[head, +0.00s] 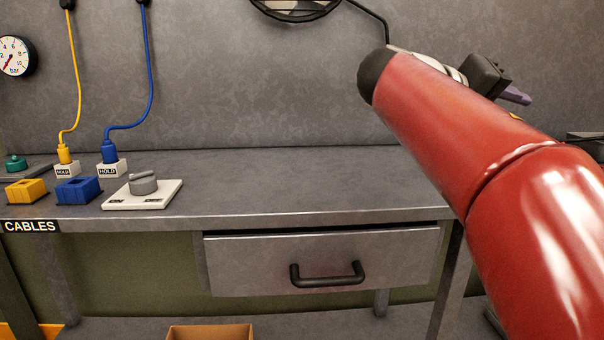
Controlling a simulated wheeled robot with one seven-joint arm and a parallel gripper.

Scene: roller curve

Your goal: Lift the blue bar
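I see no blue bar that I can make out in the head view. The blue things that show are a blue socket block (77,190) on the bench at the left and a blue cable whose plug (109,151) stands in a white holder marked HOLD. My red arm crosses the right side of the view, above and in front of the bench. A dark part and a small purple piece show behind the arm at the upper right. I cannot tell whether they belong to my gripper. Its fingertips cannot be made out.
A yellow socket block (26,191), a yellow plug (64,154) and a white plate with a grey knob (143,183) are also at the bench's left. The middle of the bench top (300,180) is clear. Below it is a drawer (225,262) with a black handle (327,275).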

